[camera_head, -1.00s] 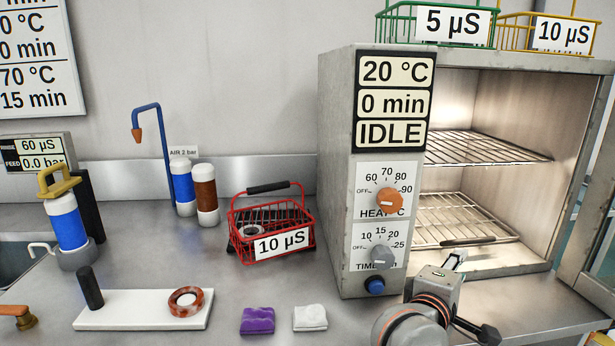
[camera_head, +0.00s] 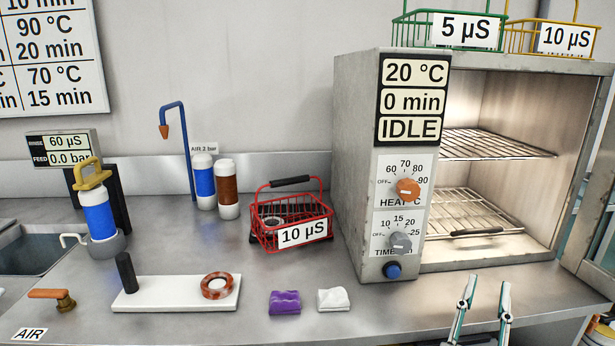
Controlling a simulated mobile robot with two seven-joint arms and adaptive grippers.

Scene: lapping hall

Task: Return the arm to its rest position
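My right gripper (camera_head: 486,296) shows at the bottom right, in front of the oven's lower front edge. Its two fingers point up and stand apart with nothing between them. Most of the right arm is below the picture. My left gripper and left arm are not in view.
The oven (camera_head: 352,170) stands open at the right with bare wire shelves (camera_head: 490,145). Left of it are a red basket (camera_head: 262,238), purple cloth (camera_head: 285,302), white cloth (camera_head: 333,299), and a white board (camera_head: 150,299) with a ring (camera_head: 217,286). The front counter is clear between cloths and gripper.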

